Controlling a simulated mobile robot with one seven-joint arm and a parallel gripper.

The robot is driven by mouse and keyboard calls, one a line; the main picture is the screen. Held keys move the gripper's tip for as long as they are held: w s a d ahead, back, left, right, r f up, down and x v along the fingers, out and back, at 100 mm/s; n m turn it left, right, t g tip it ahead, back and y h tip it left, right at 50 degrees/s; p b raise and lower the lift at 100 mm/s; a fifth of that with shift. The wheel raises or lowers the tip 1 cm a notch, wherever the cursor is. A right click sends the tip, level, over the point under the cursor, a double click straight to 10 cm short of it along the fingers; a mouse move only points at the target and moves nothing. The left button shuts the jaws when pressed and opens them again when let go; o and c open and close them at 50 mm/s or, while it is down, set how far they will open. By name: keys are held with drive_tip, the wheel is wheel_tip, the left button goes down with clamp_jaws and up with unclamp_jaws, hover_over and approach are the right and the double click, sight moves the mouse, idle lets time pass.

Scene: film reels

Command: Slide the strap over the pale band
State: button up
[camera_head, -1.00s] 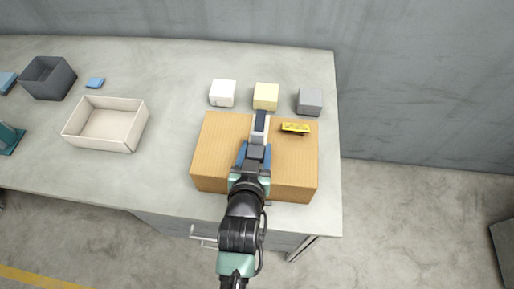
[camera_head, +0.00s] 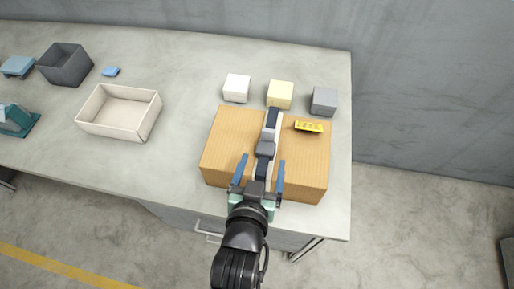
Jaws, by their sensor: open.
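A narrow dark rail (camera_head: 272,116) runs from back to front on top of a wooden box. A pale band (camera_head: 269,132) shows on the rail, beyond a dark grey block (camera_head: 265,149) that looks like the strap. A short pale stretch also shows just in front of the block, so it seems to sit across part of the band. My gripper (camera_head: 262,165) is open, its two blue fingers apart on either side of the rail, in front of the block. It holds nothing. The rail's near end is hidden by my gripper.
The wooden box (camera_head: 226,145) carries a yellow label plate (camera_head: 309,126) at its back right. A cream tray (camera_head: 120,112) and dark bin (camera_head: 64,65) stand left. The table between tray and box is clear.

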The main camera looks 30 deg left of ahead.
drive_tip(key=v, duration=0.6)
drive_tip(key=shift+b, duration=0.3)
drive_tip(key=shift+s, duration=0.1)
drive_tip(key=w+d+r+t, duration=0.2)
drive_tip(key=w+r, duration=0.2)
drive_tip(key=r, duration=0.5)
drive_tip(key=w+d+r+m+t+h, duration=0.1)
drive_tip(key=w+r+t, duration=0.25)
drive_tip(key=r, duration=0.55)
drive_tip(key=w+d+r+t, duration=0.2)
drive_tip(key=w+r, duration=0.3)
drive_tip(key=r, duration=0.4)
drive_tip(key=s+d+r+t+h, duration=0.1)
drive_tip(key=s+d+r+t, duration=0.1)
drive_tip(key=r, duration=0.6)
drive_tip(key=s+d+r+m+t+h, duration=0.1)
drive_tip(key=s+d+r+t, duration=0.1)
drive_tip(key=r, duration=0.7)
drive_tip(key=s+d+r+m+t, duration=0.1)
drive_tip(key=s+d+r+t, duration=0.1)
drive_tip(key=r, duration=0.6)
drive_tip(key=shift+s+r+t+h, duration=0.3)
drive_tip(key=shift+r+t+h, duration=0.1)
drive_tip(key=shift+t, duration=0.05)
